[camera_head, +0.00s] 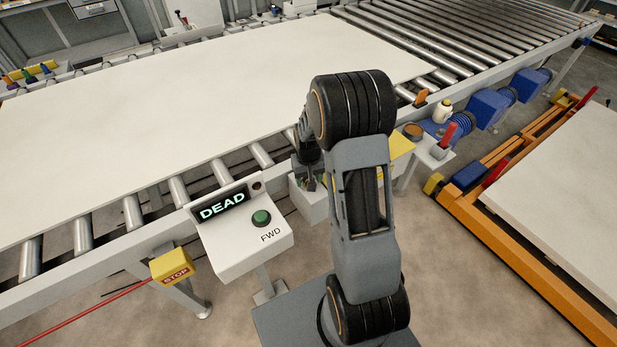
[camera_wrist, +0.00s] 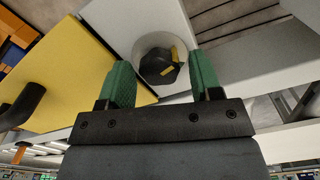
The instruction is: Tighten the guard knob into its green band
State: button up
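In the wrist view, the guard knob (camera_wrist: 160,66) is black and faceted, with a yellow mark on its face. It sits inside a round white collar on a pale housing. My gripper (camera_wrist: 164,72) has two green fingers spread apart, one to each side of the knob, with gaps between them and the knob. No green band can be made out around the knob. A yellow panel (camera_wrist: 75,65) with a black handle (camera_wrist: 24,104) lies to the left of it. In the head view my arm hides the knob, and the yellow panel (camera_head: 401,146) shows only partly.
A roller conveyor carries a large pale board (camera_head: 200,90). A control box (camera_head: 240,240) reading "DEAD", with a green FWD button (camera_head: 261,217), and a yellow stop box (camera_head: 172,266) stand left of my arm. An orange frame (camera_head: 490,225) with another board is at right.

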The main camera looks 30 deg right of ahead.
jog(key=c, duration=0.7)
jog(key=shift+c, duration=0.2)
jog(key=shift+m+b, duration=0.55)
jog(key=shift+m, duration=2.45)
jog(key=o, duration=0.9)
notch_tip(320, 180, up, 14)
jog(key=shift+f, duration=0.1)
